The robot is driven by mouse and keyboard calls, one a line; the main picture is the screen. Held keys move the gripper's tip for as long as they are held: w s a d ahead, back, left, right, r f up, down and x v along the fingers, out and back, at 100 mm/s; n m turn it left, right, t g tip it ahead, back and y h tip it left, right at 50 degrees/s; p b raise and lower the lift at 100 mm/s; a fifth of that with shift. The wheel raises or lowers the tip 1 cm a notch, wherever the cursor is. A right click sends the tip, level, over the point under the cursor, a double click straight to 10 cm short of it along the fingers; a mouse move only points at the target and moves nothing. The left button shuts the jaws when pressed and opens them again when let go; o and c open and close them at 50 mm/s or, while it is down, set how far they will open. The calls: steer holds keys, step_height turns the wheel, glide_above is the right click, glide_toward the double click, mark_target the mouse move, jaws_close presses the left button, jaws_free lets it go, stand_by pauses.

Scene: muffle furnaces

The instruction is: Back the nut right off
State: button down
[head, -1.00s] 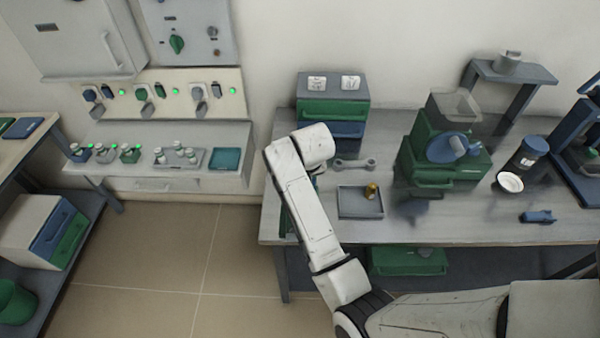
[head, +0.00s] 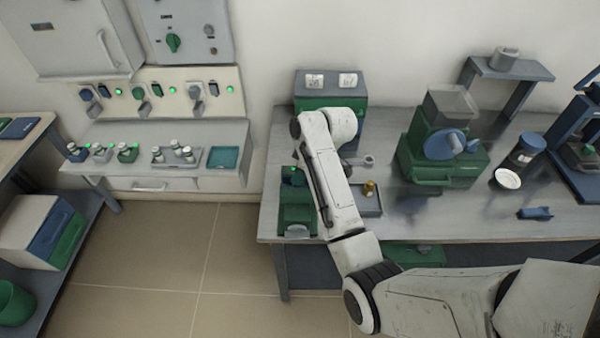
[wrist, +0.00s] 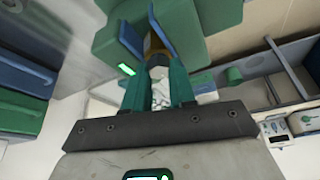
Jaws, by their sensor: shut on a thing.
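In the wrist view, my gripper (wrist: 159,76) has its two green fingers shut on a small pale grey piece, which I take to be the nut (wrist: 158,62). A brass-coloured part (wrist: 153,42) shows just beyond it, against a green fixture (wrist: 215,14) with a blue plate and a lit green display. The fingers hide most of the nut, so its thread cannot be seen. In the head view, the green fixture (head: 297,214) stands at the bench's left end, and my arm hides the fingers and nut.
A grey tray (head: 371,208) with a small brass piece (head: 370,188) lies right of my arm. A green machine (head: 440,160) stands further right, near a dark jar (head: 526,150). A green and blue drawer box (head: 331,91) stands behind.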

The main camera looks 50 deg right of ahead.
steer(key=shift+w+d+n+y, duration=0.1)
steer(key=shift+n+y, duration=0.3)
steer(key=shift+n, duration=0.9)
steer(key=shift+g, duration=0.3)
steer(key=c, duration=0.9)
jaws_free()
